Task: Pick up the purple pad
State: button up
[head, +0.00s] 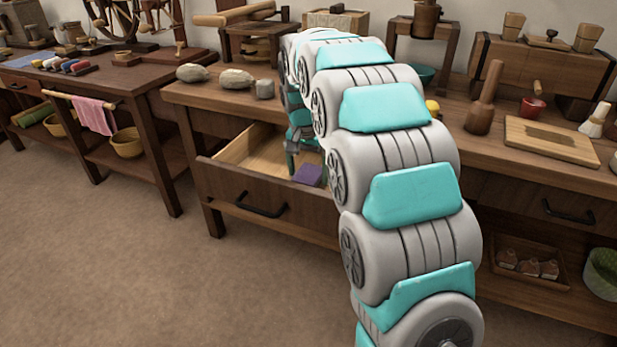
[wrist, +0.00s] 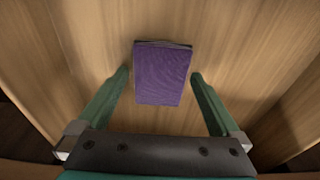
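The purple pad (head: 308,174) lies in the open wooden drawer (head: 237,155), toward its right side, partly hidden by my arm in the head view. In the wrist view the pad (wrist: 162,76) is a purple block on the pale drawer floor. My gripper (wrist: 160,76) is open, with one green finger to the left of the pad and one to the right. Gaps show between both fingers and the pad. In the head view my gripper (head: 291,155) reaches down into the drawer, and its fingers are hard to make out.
Several grey stones (head: 235,79) lie on the bench top above the drawer. A board (head: 552,142), a wooden pestle (head: 484,100) and a small red pot (head: 531,106) stand on the bench to the right. The drawer walls surround my gripper. The floor in front is clear.

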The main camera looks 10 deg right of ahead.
aim_at(308, 174)
jog(key=c, duration=1.2)
notch_tip(308, 174, up, 10)
jog(key=shift+r, duration=0.25)
